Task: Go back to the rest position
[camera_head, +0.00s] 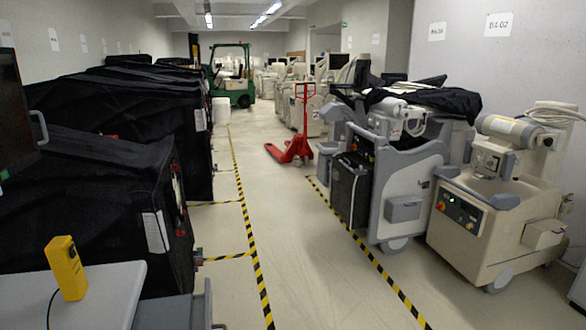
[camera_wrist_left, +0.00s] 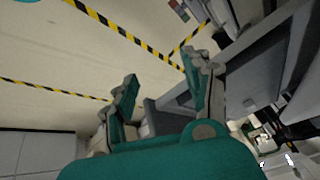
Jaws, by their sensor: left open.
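My left gripper (camera_wrist_left: 160,84) shows in the left wrist view, with its teal fingers spread apart and nothing between them. Beyond the fingers are pale floor and grey parts that I cannot name for certain. Neither gripper shows in the head view, and my right gripper is in no view.
Black-covered carts (camera_head: 97,182) line the left side. A yellow device (camera_head: 66,268) stands on a grey top (camera_head: 112,297) at the lower left. Uncovered machines (camera_head: 492,215) stand on the right. The taped aisle (camera_head: 285,230) is clear up to a red pallet jack (camera_head: 296,142); a green forklift (camera_head: 231,88) is beyond.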

